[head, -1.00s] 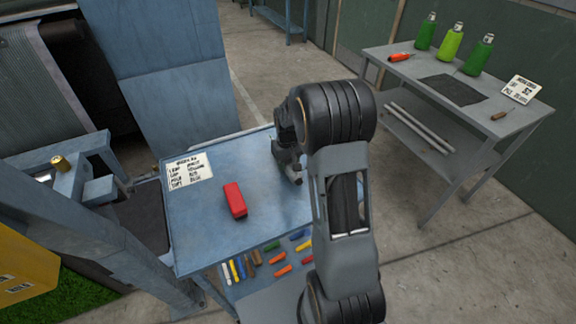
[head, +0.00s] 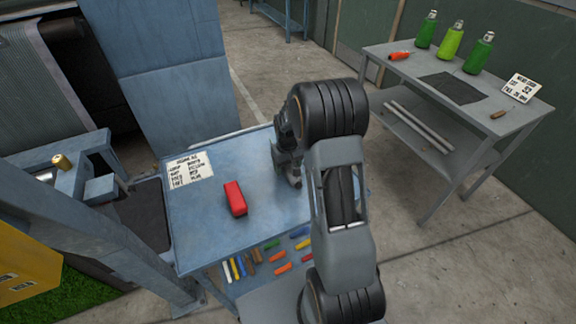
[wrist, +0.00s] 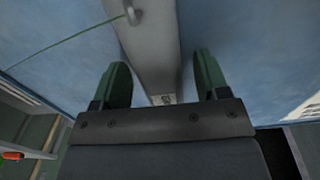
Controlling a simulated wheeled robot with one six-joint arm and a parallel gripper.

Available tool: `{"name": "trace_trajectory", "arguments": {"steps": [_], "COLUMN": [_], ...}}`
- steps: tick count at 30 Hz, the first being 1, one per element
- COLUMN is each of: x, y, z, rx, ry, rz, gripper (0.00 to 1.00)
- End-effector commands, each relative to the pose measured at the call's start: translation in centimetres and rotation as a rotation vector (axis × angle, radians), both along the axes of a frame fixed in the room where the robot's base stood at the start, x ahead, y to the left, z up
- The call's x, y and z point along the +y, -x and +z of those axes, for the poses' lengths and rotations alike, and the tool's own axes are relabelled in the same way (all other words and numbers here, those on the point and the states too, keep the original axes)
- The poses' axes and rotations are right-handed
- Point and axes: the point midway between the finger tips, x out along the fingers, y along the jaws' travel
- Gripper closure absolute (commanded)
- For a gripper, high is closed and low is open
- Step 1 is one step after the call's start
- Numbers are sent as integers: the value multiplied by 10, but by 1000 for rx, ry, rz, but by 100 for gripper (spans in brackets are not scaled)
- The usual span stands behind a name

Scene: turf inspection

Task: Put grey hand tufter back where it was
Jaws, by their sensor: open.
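My gripper (wrist: 163,76) is open, its two green fingers on either side of a long grey body, which I take to be the grey hand tufter (wrist: 150,40). The tufter lies on the blue table top, with a small pale ring near its far end and a thin green thread running off to the left. I cannot tell whether the fingers touch it. In the head view my gripper (head: 290,176) points down at the right part of the blue table (head: 210,235); my arm hides the tufter there.
A red block (head: 235,199) and a written card (head: 189,169) lie on the blue table. Coloured pieces fill the shelf below. A grey bench (head: 480,121) at the back right carries several green bottles, a red-handled tool (head: 400,57), a dark mat (head: 452,88) and a card (head: 521,88).

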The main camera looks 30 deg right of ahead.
Motion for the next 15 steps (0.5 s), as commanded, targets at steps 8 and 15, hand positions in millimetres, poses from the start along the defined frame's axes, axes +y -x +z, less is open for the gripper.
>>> {"name": "trace_trajectory", "arguments": {"steps": [8,15], "x": [0,0], "y": [0,-1], "z": [7,46], "rx": [-2,-5], "ry": [0,1], "rz": [0,0], "gripper": [32,32]}}
